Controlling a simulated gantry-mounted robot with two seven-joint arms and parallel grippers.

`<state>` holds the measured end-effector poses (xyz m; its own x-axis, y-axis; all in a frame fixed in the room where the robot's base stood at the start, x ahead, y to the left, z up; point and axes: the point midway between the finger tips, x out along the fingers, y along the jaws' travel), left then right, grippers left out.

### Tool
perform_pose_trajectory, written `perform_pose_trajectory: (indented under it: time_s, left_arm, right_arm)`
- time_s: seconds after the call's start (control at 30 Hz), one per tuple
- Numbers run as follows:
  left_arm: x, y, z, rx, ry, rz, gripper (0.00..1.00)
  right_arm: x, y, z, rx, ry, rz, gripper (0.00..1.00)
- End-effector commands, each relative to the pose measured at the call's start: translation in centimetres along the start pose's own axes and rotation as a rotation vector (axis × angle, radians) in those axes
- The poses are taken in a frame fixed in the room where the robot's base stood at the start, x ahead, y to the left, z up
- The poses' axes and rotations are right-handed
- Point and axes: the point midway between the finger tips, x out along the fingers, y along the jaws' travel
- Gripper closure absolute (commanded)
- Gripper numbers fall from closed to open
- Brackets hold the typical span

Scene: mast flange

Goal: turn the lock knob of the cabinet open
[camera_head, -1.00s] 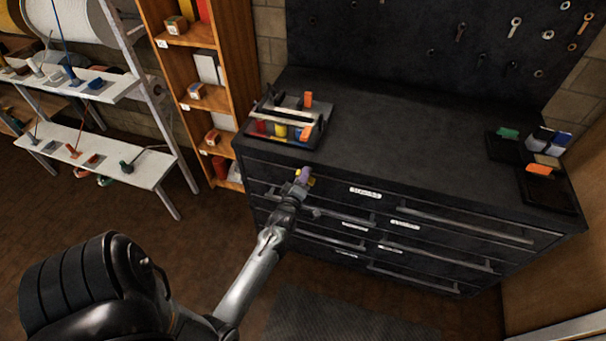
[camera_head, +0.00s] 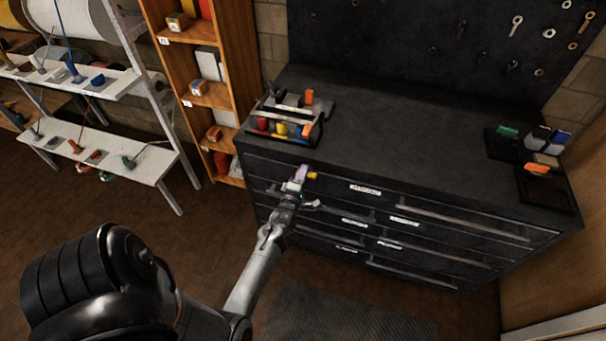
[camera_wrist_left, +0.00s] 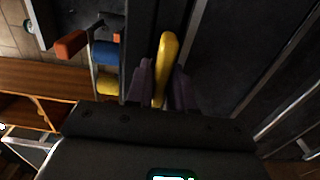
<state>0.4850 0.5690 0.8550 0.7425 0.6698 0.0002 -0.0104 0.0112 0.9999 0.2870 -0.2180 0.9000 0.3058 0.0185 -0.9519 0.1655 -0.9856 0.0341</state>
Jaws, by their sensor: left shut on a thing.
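The dark cabinet (camera_head: 400,150) stands in the middle of the head view, with several drawers in its front. The yellow lock knob (camera_head: 312,175) is at the upper left of its front. My left gripper (camera_head: 302,173) is at this knob and partly covers it. In the left wrist view, the long yellow knob (camera_wrist_left: 166,58) stands between the two purple-grey fingers of my left gripper (camera_wrist_left: 161,88). The fingers are shut on it. Its lower part is hidden between the fingers. My right gripper is in neither view.
A black tray (camera_head: 270,142) with coloured items stands on the cabinet's left front corner, just above the gripper. Long drawer handles (camera_head: 460,221) stick out at the right. A wooden shelf (camera_head: 205,95) stands left. The floor (camera_head: 150,240) before the cabinet is open.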

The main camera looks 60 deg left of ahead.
Motion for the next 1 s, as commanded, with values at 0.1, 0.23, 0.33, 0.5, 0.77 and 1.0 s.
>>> perform_pose_trajectory:
  time_s: [0.1, 0.23, 0.33, 0.5, 0.77, 1.0]
  left_arm:
    - [0.00, -0.01, 0.02, -0.003, 0.000, 0.000, 1.00]
    - [0.00, -0.01, 0.02, -0.002, 0.000, 0.000, 1.00]
    - [0.00, -0.01, 0.02, -0.002, 0.000, 0.000, 0.73]
    - [0.00, -0.01, 0.02, -0.001, 0.000, 0.000, 0.60]
    - [-0.05, 0.00, 0.05, 0.000, -0.001, -0.001, 0.60]
    - [-0.69, 0.05, 0.67, -0.001, -0.009, -0.003, 0.60]
  right_arm:
    - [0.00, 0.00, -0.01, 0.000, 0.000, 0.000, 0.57]
    - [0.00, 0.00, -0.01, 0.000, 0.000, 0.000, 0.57]
    - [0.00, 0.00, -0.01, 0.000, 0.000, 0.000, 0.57]
    - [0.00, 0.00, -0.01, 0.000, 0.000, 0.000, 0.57]
    - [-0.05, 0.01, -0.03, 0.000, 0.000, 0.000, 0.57]
    - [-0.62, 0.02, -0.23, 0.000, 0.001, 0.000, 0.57]
